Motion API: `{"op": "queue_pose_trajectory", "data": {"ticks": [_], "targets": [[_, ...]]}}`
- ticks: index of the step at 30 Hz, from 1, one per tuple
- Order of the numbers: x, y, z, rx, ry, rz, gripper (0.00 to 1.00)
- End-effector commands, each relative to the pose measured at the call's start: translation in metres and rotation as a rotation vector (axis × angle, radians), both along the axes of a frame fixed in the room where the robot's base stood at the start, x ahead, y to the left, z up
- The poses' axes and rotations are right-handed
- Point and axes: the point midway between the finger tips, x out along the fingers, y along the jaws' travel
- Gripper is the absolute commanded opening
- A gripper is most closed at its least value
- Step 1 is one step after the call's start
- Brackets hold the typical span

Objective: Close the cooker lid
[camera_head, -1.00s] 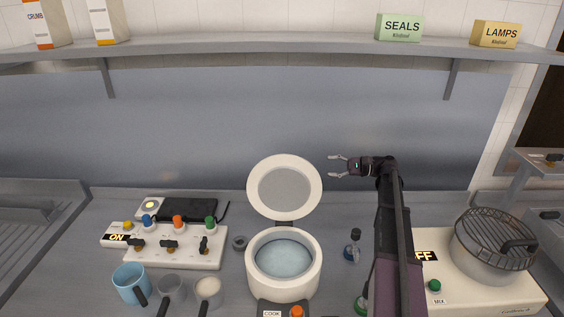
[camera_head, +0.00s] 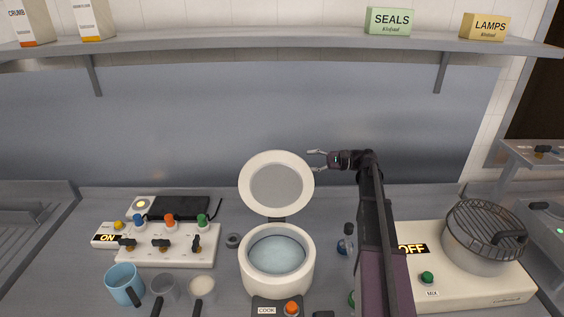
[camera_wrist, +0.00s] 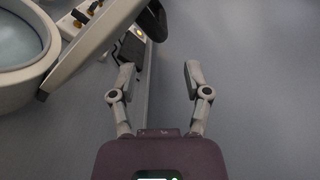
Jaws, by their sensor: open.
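The white cooker (camera_head: 277,275) stands on the counter with pale bluish contents inside. Its round lid (camera_head: 276,184), white rim with a grey inner face, is raised upright on the hinge at the back. In the wrist view the lid (camera_wrist: 100,28) shows edge-on at the upper left, beside the cooker's rim (camera_wrist: 30,88). My gripper (camera_head: 314,160) is open and empty at the lid's right edge, near its upper part. In the head view the fingertips look very close to the rim; I cannot tell whether they touch. The wrist view shows both fingers (camera_wrist: 160,75) spread apart with nothing between them.
A panel with knobs and an ON sign (camera_head: 165,247) lies left of the cooker. A blue mug (camera_head: 124,284) and two smaller cups stand in front of it. A bottle (camera_head: 346,241) and a pot with a rack (camera_head: 484,245) are to the right. A shelf (camera_head: 270,44) runs above.

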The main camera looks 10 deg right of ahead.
Motion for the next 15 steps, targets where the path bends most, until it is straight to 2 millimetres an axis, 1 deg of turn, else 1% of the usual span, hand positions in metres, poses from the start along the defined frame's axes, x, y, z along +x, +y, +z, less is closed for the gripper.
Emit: {"op": "queue_pose_trajectory", "data": {"ticks": [1, 6, 15], "targets": [[0.001, 0.009, 0.0, 0.0, 0.0, 0.003, 0.62], [0.006, 0.035, 0.0, 0.0, 0.0, 0.004, 0.62], [0.015, 0.078, 0.0, 0.0, 0.0, 0.003, 0.62]]}}
